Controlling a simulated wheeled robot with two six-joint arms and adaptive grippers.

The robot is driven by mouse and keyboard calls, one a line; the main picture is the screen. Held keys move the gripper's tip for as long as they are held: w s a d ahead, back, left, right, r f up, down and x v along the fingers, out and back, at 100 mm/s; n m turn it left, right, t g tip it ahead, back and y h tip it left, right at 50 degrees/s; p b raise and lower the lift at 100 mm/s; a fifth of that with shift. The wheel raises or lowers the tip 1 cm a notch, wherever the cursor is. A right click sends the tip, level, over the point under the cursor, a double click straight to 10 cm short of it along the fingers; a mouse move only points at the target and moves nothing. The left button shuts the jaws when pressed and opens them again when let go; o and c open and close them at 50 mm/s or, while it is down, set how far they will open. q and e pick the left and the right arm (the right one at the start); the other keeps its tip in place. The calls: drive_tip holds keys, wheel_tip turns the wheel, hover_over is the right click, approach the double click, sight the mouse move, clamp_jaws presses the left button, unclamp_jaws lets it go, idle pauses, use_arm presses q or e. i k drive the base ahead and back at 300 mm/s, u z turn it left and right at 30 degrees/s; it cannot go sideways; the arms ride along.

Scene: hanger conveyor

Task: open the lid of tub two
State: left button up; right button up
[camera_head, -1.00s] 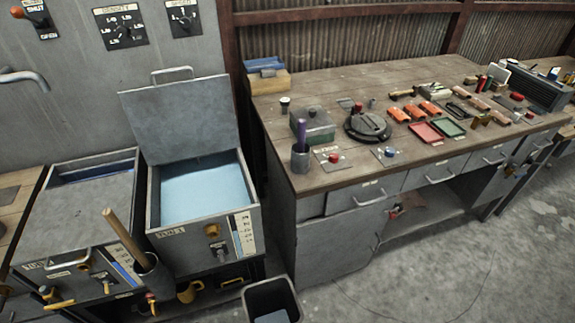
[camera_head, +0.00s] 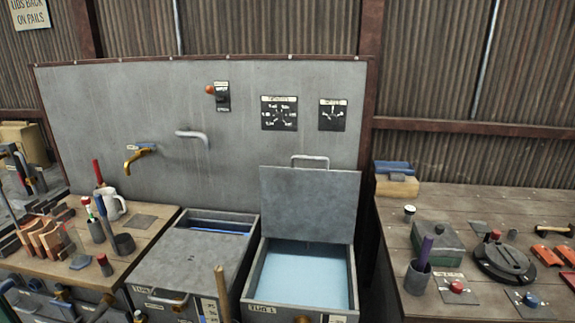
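Two grey metal tubs stand side by side below the panel. The left tub (camera_head: 190,262) has a flat grey lid over it, with a narrow strip of blue showing along its back edge. A bar handle (camera_head: 168,297) is at its front edge; its label looks like tub two but is hard to read. The right tub (camera_head: 350,285) appears labelled tub one. Its lid (camera_head: 310,203) stands upright at the back with a handle on top, and pale blue liquid fills it. Neither of my grippers is in view.
A wooden stick (camera_head: 221,290) rises in front between the tubs. A left bench (camera_head: 145,222) holds a white jug, bottles and wooden blocks. A right bench (camera_head: 400,235) holds a purple-handled tool in a cup and a round black device.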

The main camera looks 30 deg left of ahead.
sight(183, 260)
drive_tip(key=u, duration=1)
